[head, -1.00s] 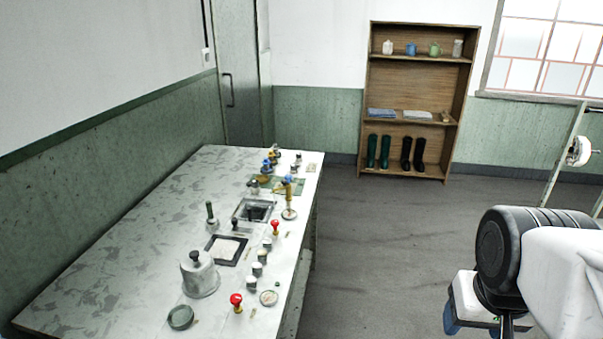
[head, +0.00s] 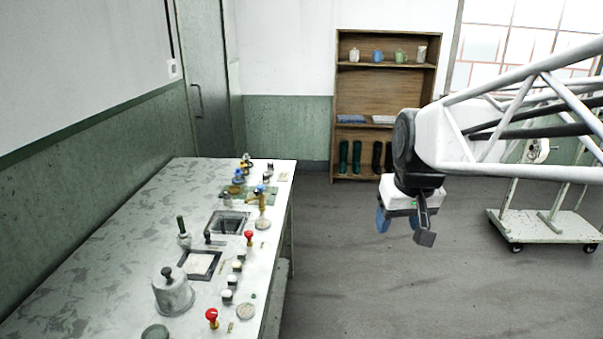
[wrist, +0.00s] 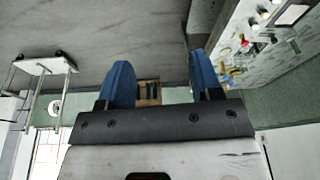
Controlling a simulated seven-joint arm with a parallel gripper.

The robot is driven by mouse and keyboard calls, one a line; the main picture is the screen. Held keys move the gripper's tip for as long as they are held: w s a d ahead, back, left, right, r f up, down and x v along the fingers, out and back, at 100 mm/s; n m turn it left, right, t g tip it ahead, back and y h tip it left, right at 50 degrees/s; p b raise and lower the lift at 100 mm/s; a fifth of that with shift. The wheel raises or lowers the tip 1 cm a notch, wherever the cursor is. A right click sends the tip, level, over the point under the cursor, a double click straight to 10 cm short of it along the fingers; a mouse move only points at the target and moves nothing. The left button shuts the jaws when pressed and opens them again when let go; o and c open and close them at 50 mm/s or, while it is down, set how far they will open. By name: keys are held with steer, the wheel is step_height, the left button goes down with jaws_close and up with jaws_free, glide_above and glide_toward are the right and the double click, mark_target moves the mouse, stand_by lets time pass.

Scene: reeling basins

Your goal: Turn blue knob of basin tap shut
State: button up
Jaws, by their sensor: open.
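My gripper (head: 405,226) is open and empty in the head view, hanging over the floor to the right of the bench. Its two blue fingers also show apart in the wrist view (wrist: 160,84). A brass tap with a blue knob (head: 260,189) stands near the bench's right edge, beside the square basin (head: 228,223). A second blue knob (head: 238,175) shows on a fitting farther back, by a green mat. I cannot tell from here how far either knob is turned. My gripper is well apart from both. In the wrist view the bench fittings are small and upside down.
The bench (head: 105,255) holds a lidded pot (head: 173,292), red knobs (head: 248,236) and several small jars along its right side. A wooden shelf (head: 386,95) stands at the back wall. A wheeled trolley (head: 545,228) is at the right. The floor between is clear.

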steer(key=w+a+r+n, duration=0.1)
steer(key=w+a, duration=0.2)
steer(key=w, duration=0.5)
steer(key=w+a+n, duration=0.1)
steer(key=w+a, duration=0.3)
steer(key=w, duration=0.4)
steer(key=n+y, duration=0.3)
steer(key=n, duration=0.2)
glide_above(261, 186)
steer(key=s+d, duration=0.2)
step_height(261, 186, down, 18)
steer(key=shift+s+d+r, duration=0.1)
steer(key=shift+r, duration=0.1)
steer(key=shift+x, duration=3.9)
steer(key=shift+d, duration=0.15)
steer(key=shift+c, duration=0.3)
